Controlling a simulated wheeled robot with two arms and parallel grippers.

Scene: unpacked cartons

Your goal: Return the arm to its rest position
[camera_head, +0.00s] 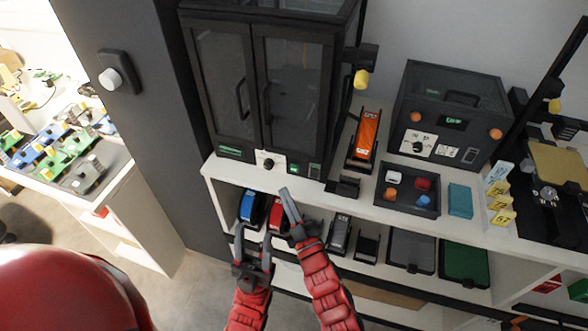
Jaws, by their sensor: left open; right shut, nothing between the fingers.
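My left gripper (253,238) is the lower one, at the end of a red arm that rises from the bottom of the head view. Its two dark fingers point up and are spread apart, with nothing seen between them. My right gripper (287,198) is higher and just to the right, also on a red arm. Its grey fingers are together and empty, pointing up and left. It overlaps the front of the shelf unit in the picture. The two grippers are close together. I cannot tell whether either touches the shelf.
A white shelf unit (455,234) carries a dark glass-door cabinet (291,90), an orange device (366,136) and a black control box (445,105). On the lower shelf are a blue item (251,206), a red item (277,214) and dark trays. Grey floor (205,285) shows at lower left.

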